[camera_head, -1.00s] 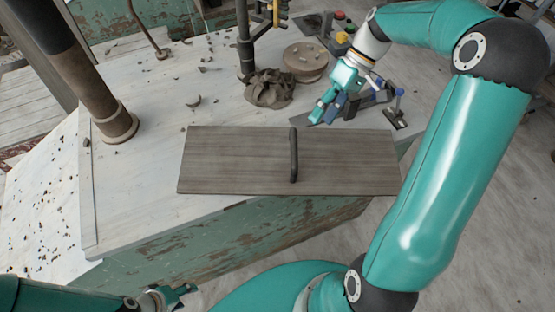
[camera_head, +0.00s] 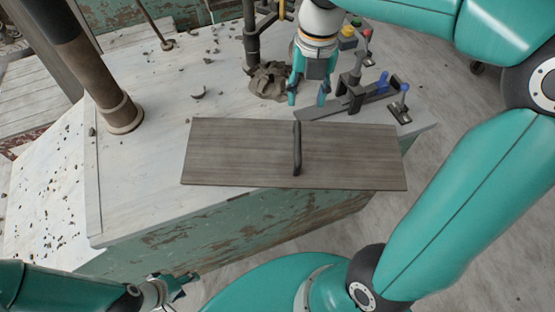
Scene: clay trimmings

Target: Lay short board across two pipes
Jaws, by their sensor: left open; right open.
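The short board (camera_head: 235,152) is a flat grey-brown wooden panel with a dark upright handle (camera_head: 297,148) at its middle. It lies along the near edge of the white worktop, and its right part reaches past that edge. My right gripper (camera_head: 307,102) points down just behind the board, close to the handle's far end. Its fingers are apart with nothing seen between them. My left gripper (camera_head: 180,284) is low at the bottom of the view, in front of the bench, open and away from the board. I cannot make out the two pipes as a pair.
A dark post (camera_head: 250,35) and a thick brown column (camera_head: 100,80) rise from the worktop (camera_head: 145,160). The worktop left of the board is mostly clear.

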